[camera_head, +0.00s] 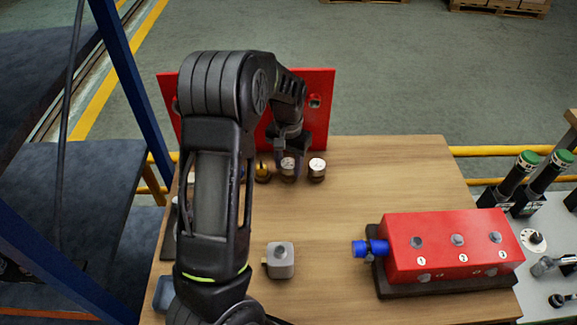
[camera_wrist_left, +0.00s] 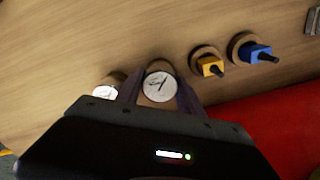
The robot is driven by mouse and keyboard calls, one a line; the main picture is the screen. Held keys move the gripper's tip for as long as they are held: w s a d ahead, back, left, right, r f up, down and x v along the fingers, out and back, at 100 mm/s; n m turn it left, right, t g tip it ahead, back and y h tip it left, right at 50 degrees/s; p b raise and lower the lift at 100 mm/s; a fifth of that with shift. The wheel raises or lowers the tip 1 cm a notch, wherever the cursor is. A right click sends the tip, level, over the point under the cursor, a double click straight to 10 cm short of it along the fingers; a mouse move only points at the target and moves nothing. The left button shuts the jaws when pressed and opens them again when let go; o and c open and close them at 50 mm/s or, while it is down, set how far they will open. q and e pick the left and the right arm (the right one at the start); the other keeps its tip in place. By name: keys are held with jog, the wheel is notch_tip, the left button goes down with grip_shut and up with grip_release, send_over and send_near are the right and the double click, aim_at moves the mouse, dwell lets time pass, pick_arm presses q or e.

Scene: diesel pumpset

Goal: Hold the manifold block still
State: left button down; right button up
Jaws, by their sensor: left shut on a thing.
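The red manifold block (camera_head: 450,240), marked 1, 2 and 3, sits on a dark base at the right of the table. A blue fitting (camera_head: 370,248) sticks out of its left end. My left gripper (camera_head: 289,155) is away from the block, at the back of the table. It is shut on a round white-faced gauge (camera_head: 288,167); the gauge also shows between the fingers in the left wrist view (camera_wrist_left: 160,86). Whether the gauge is lifted is unclear. My right gripper is not in view.
A second gauge (camera_head: 317,168) stands close beside the held one. A yellow plug (camera_wrist_left: 210,67) and a blue plug (camera_wrist_left: 257,52) stand in the same row. A red panel (camera_head: 318,110) rises behind. A small grey block (camera_head: 281,262) sits mid-table. Bare wood lies between gauges and manifold.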

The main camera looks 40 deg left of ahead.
pick_arm(q)
jog(key=shift+r+p, duration=0.8)
jog(key=shift+r, duration=0.65)
jog(key=shift+a+f, duration=0.1)
